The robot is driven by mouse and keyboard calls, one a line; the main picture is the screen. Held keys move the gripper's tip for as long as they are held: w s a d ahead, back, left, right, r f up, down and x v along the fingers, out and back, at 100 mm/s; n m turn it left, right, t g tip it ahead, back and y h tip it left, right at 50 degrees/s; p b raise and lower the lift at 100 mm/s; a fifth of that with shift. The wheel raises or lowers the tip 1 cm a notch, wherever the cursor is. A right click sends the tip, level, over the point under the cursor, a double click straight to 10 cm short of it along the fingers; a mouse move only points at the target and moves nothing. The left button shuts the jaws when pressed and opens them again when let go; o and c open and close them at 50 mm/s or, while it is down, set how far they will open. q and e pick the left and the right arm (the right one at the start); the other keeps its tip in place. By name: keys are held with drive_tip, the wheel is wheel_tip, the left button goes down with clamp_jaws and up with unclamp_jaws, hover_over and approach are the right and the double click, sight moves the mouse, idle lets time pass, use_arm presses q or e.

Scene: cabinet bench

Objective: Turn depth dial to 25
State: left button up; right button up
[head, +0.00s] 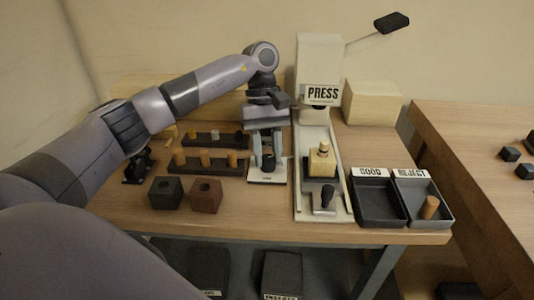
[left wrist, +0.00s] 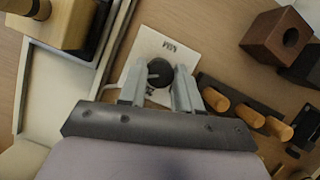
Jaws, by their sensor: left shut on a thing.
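The depth dial is a round black knob with a light mark line on top (left wrist: 160,73). It stands on a white plate with dark lettering (left wrist: 165,45). In the head view the dial (head: 268,163) shows low between the fingers, and the plate (head: 267,179) lies in the middle of the bench. My left gripper (head: 266,152) points down over the plate. In the left wrist view its two fingers (left wrist: 160,82) are shut on the dial, one on each side. The scale reading is too small to tell. My right gripper is in neither view.
The press (head: 320,65) stands right of my gripper, with a wooden block (head: 322,160) on its base. Beyond are the GOOD tray (head: 376,216) and REJECT tray (head: 440,217). Left are a peg rack (head: 207,170) and two drilled cubes (head: 165,193) (head: 206,196).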

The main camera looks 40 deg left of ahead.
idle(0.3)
use_arm(q)
drive_tip(key=o, duration=1.1)
drive_tip(key=shift+c, duration=0.2)
drive_tip(key=v, duration=0.7)
drive_tip(key=shift+p, duration=0.45)
drive_tip(key=shift+r, duration=0.1)
